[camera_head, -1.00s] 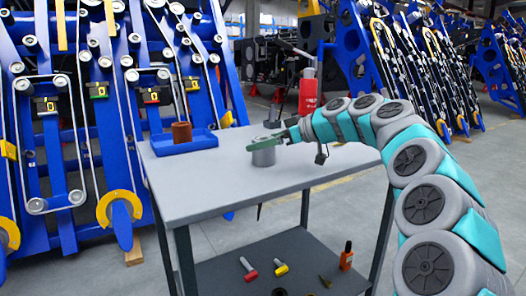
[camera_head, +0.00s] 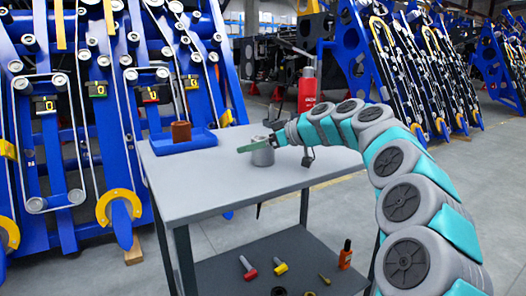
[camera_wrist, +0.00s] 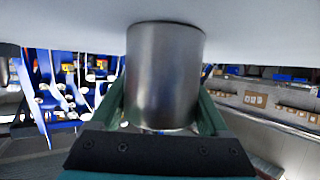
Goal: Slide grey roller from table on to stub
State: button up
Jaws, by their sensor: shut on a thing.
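The grey roller (camera_head: 263,157) stands upright on the grey table (camera_head: 215,181), near its middle right. My gripper (camera_head: 256,145) has its green fingers around the roller's upper part and is shut on it. In the wrist view the roller (camera_wrist: 165,75) is a smooth dark grey cylinder between the two green fingers (camera_wrist: 162,110). Its end meets the pale surface at the top of that picture; I cannot see any gap there. I cannot pick out the bare stub among the rollers on the blue chassis (camera_head: 125,185) at the left.
A blue tray (camera_head: 205,140) with a brown cylinder (camera_head: 181,131) lies at the table's back left. A red fire extinguisher (camera_head: 308,90) stands behind the table. The lower shelf (camera_head: 225,275) carries several tools. The table's front left is clear.

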grip_shut()
jog(key=shift+r, duration=0.15)
dwell(0.4)
